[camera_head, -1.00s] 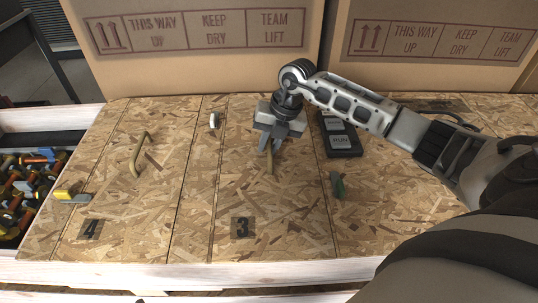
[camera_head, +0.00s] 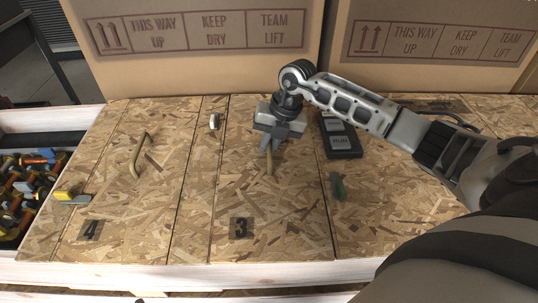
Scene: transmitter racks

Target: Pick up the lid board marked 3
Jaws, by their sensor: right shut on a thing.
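The lid board marked 3 (camera_head: 283,222) is a flat speckled wood-chip panel in the middle of the bench, with its black number patch near the front edge. My right gripper (camera_head: 270,148) comes down from above over the board's rear half and is shut on its brass handle (camera_head: 270,168). The gripper hides the rear part of the handle. The board appears to lie level with its neighbours. My left gripper is out of view.
The lid board marked 4 (camera_head: 105,215), with its own brass handle (camera_head: 138,155), lies to the left. A bin of bolts (camera_head: 20,190) is at far left. Cardboard boxes (camera_head: 200,65) stand behind.

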